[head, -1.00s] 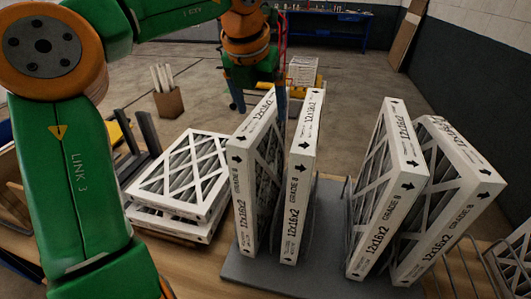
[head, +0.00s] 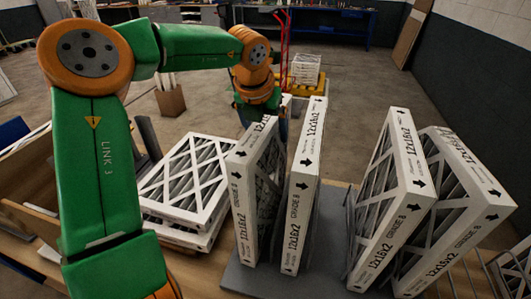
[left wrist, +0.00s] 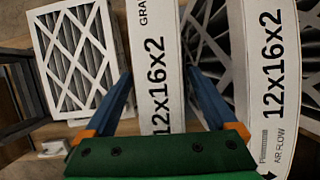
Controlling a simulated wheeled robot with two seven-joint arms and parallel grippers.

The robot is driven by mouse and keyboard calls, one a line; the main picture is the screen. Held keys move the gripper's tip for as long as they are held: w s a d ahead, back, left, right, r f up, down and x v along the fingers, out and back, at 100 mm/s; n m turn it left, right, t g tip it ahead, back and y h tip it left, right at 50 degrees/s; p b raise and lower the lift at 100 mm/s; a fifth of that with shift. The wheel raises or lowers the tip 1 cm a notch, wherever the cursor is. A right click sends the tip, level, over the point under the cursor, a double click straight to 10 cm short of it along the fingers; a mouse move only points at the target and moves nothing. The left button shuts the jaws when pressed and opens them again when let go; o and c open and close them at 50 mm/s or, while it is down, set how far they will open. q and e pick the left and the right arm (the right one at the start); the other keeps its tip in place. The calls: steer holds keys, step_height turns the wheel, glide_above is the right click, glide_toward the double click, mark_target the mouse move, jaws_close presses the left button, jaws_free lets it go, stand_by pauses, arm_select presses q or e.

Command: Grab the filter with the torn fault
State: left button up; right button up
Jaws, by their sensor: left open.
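Several white boxed filters stand on edge on a grey base: the leftmost (head: 242,212), the second (head: 297,212), the third (head: 385,225) and the rightmost (head: 445,240). Dark pleats show behind white lattice on their sides. I cannot make out for certain which one is torn. My left gripper is at the far top end of the leftmost filter, mostly hidden in the head view. In the left wrist view its open blue fingers (left wrist: 158,78) straddle a filter edge (left wrist: 152,40) without visibly clamping it. The second filter (left wrist: 265,70) is right of the fingers. My right gripper is out of view.
Flat filters (head: 190,178) lie stacked left of the standing ones, also in the left wrist view (left wrist: 75,55). The grey base (head: 325,255) has a gap between the second and third filters. Wire dividers stand at right.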

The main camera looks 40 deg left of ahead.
arm_select(q)
steer(key=shift+s+d, duration=0.1)
steer(key=shift+s, duration=0.05)
steer(key=shift+f+b, duration=0.25)
steer(key=shift+b, duration=0.1)
jaws_close()
stand_by(0.3)
